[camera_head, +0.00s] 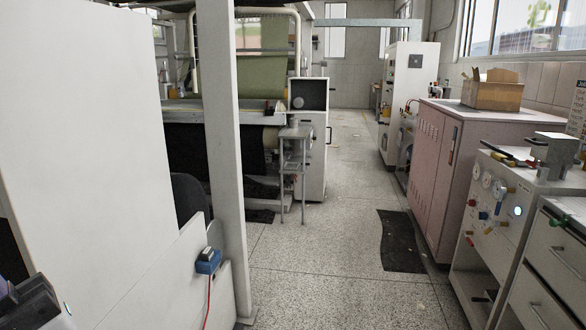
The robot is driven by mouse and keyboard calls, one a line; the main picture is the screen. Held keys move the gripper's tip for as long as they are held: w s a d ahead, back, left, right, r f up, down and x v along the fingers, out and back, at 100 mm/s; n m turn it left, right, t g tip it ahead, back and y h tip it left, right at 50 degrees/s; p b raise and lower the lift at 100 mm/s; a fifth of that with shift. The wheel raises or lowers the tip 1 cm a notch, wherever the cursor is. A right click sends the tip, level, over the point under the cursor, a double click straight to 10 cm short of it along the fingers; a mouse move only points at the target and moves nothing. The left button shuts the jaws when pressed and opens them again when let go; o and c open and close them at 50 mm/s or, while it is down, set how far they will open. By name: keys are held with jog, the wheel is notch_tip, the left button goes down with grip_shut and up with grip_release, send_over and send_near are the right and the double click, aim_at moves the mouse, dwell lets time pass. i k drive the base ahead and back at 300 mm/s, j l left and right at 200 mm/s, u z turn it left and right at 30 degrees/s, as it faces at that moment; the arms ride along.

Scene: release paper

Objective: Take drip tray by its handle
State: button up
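I cannot pick out a drip tray or its handle anywhere in the head view. My gripper is not in view. A dark and grey part shows at the bottom left corner, and I cannot tell what it is.
A pale post (222,150) and a white panel (90,130) stand close on the left. A roll machine (225,118) and a small metal stand (294,165) are behind. A pinkish cabinet (435,170) and gauge panel (490,225) line the right. The speckled floor (330,240) between is clear except dark mats (400,240).

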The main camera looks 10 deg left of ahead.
aim_at(288, 166)
jog(key=i+z, duration=0.3)
jog(key=i, duration=2.9)
jog(key=i+l+u, duration=0.1)
jog(key=i+u, duration=0.15)
jog(key=i, duration=0.3)
jog(key=i+l+u, duration=0.25)
jog(key=i, duration=0.35)
jog(key=i+l+u, duration=0.2)
jog(key=i+u, duration=0.2)
jog(key=i+l+u, duration=0.25)
jog(key=u, duration=0.2)
jog(key=i+l+u, duration=0.25)
jog(key=l+u, duration=0.15)
jog(key=i+l+u, duration=0.2)
jog(key=l+u, duration=0.2)
jog(key=i+l+u, duration=0.25)
jog(key=l, duration=0.25)
jog(key=l+u, duration=0.2)
jog(key=l, duration=0.65)
jog(key=i+l, duration=0.15)
jog(key=l, duration=0.25)
